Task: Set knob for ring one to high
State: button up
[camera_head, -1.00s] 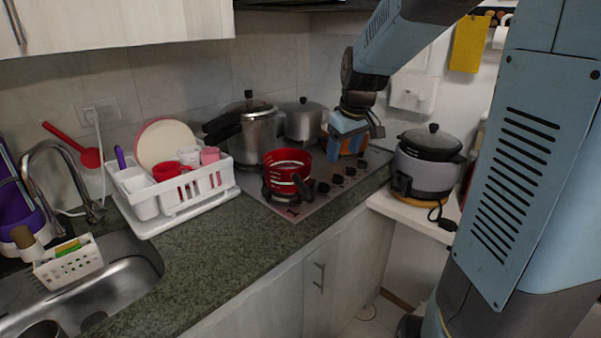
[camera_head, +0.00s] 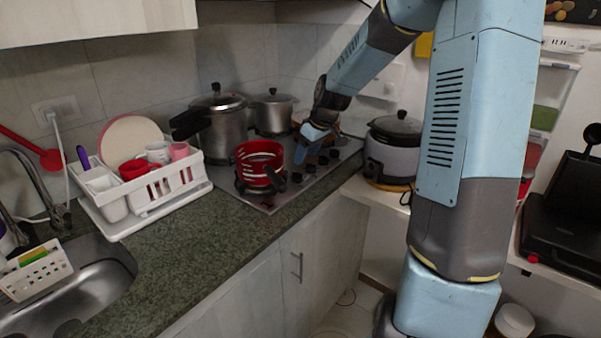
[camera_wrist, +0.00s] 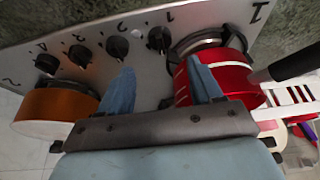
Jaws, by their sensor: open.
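The stove (camera_head: 285,190) has a row of dark knobs along its front edge. In the wrist view the knob nearest the printed large 1, with a small 1 beside it, is the knob for ring one (camera_wrist: 159,38). Several other knobs, such as one dark knob (camera_wrist: 117,46), run off to the left. My gripper (camera_wrist: 162,80) is open and empty, its blue fingers apart on either side of the picture line to that knob. No contact with the knob shows. In the head view my gripper (camera_head: 308,145) is over the stove, just behind the knobs, and its fingertips are partly hidden.
A red pot (camera_head: 260,160) stands on the near-left ring and shows close to the right finger (camera_wrist: 235,82). An orange pot (camera_wrist: 60,104) is left of the fingers. Pressure cooker (camera_head: 222,125) and metal pot (camera_head: 272,112) stand behind. A dish rack (camera_head: 150,185) is left.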

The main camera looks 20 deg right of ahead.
aim_at(297, 177)
jog(key=x, duration=0.9)
jog(key=shift+c, duration=0.4)
jog(key=shift+r, duration=0.1)
jog(key=c, duration=0.9)
